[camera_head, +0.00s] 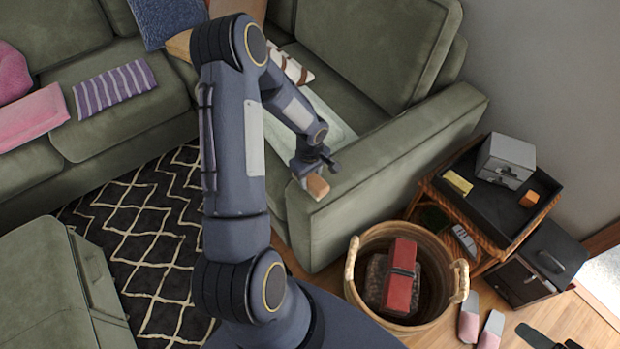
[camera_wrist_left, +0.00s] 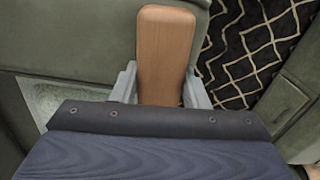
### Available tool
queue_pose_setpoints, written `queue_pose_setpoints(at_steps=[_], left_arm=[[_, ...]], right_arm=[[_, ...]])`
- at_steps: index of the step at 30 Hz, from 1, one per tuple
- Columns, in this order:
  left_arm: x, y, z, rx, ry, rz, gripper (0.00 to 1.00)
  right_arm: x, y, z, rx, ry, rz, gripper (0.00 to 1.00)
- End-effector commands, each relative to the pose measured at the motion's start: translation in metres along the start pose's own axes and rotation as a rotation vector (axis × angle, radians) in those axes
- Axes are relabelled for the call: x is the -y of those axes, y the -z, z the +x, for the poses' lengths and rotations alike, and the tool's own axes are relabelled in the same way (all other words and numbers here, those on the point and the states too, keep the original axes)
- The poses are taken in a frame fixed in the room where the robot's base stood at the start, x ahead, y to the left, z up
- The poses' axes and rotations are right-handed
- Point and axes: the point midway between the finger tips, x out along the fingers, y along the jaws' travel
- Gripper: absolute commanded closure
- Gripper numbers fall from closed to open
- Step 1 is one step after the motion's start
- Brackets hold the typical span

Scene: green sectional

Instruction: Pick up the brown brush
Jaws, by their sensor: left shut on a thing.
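The brown brush (camera_wrist_left: 165,55) is in my left gripper; its smooth wooden top shows in the left wrist view. In the head view the brush (camera_head: 317,187) is a small brown end below the fingers, in front of the green sectional's arm. My left gripper (camera_head: 313,168) is shut on it, and in the wrist view the grey fingers (camera_wrist_left: 160,90) press on both its sides. The lower end of the brush is hidden behind the gripper's body. My right gripper is not in view.
The green sectional (camera_head: 440,125) stands close behind and right of the gripper. A wicker basket (camera_head: 440,240) holding a red item (camera_head: 402,275) stands on the floor to the right. A black tray table (camera_head: 520,225) and slippers (camera_head: 490,330) are farther right.

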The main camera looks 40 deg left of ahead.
Motion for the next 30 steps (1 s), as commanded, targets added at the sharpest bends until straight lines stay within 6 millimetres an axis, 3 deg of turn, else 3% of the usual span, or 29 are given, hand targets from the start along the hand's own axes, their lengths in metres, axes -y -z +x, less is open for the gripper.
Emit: queue_pose_setpoints(at_steps=[4, 13, 21, 30], left_arm=[[-0.001, 0.000, -0.024, -0.002, -0.005, 0.001, 0.84], [0.038, -0.032, -0.082, -0.002, -0.006, 0.003, 0.84], [0.082, -0.067, -0.106, -0.001, -0.005, 0.003, 0.84], [0.106, -0.086, -0.119, 0.000, -0.002, 0.002, 0.84]], right_arm=[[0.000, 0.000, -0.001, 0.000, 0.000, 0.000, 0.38], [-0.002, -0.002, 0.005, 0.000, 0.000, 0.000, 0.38], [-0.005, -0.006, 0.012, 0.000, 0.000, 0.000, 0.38], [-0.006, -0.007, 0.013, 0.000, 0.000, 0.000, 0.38]])
